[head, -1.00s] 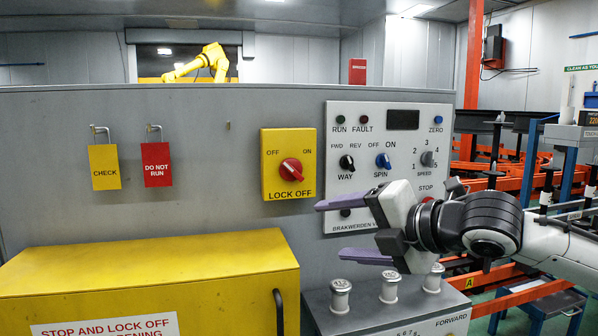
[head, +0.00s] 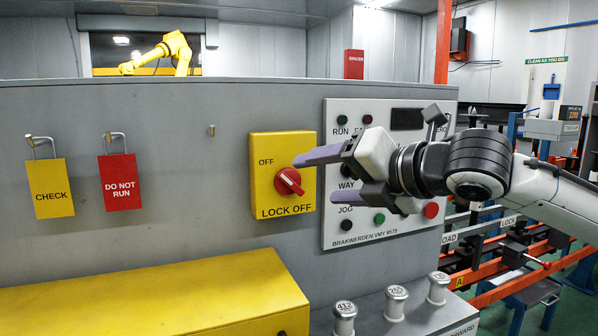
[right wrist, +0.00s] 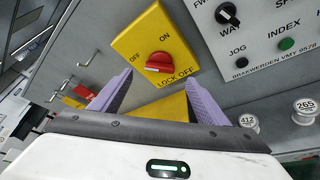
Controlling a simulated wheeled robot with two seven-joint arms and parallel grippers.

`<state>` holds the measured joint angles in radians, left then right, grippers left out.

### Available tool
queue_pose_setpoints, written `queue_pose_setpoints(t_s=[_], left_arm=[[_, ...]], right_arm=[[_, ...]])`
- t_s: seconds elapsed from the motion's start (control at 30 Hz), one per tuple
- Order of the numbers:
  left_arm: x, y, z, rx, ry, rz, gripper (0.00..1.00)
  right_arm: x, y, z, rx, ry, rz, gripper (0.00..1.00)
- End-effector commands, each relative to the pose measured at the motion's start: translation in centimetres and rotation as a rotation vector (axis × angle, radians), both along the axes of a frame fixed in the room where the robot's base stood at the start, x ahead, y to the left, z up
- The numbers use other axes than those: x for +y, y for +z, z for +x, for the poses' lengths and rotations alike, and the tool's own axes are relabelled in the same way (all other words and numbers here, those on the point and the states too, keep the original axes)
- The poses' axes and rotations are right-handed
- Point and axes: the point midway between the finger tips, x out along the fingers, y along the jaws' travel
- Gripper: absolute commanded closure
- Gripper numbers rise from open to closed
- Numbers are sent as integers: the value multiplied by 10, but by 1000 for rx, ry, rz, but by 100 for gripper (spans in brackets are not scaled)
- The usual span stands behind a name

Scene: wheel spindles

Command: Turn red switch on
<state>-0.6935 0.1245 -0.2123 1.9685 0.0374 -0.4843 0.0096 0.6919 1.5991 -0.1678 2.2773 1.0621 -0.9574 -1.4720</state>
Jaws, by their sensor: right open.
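The red switch (head: 289,182) is a round knob with a raised grip, on a yellow LOCK OFF box (head: 268,205) fixed to the grey panel. OFF is printed at its upper left; in the head view my gripper hides ON. The right wrist view shows the red switch (right wrist: 158,62) ahead of and between my fingers, with OFF and ON both readable. My right gripper (head: 328,178) is open and empty, its purple fingers just right of the knob in the head view. It appears apart from the knob. My left gripper is not in view.
A white control panel (head: 340,230) with knobs and buttons is right of the yellow box. A yellow CHECK tag (head: 50,190) and red DO NOT RUN tag (head: 121,184) hang at left. A yellow cabinet (head: 150,295) and several spindles (head: 396,300) stand below.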

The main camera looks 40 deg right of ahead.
Motion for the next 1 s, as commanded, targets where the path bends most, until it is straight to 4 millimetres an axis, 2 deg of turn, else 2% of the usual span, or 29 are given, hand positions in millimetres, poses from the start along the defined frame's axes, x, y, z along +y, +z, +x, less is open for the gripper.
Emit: queue_pose_setpoints(t_s=[0.1,0.5,0.7,0.93,1.0], left_arm=[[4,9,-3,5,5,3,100],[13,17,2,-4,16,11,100],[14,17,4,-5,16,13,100],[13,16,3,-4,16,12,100],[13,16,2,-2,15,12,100]], right_arm=[[2,0,14,-1,4,7,31],[4,-16,61,-1,1,4,31],[4,-19,69,0,0,-1,31],[4,-20,69,0,0,-1,31],[4,-20,69,0,0,-1,41]])
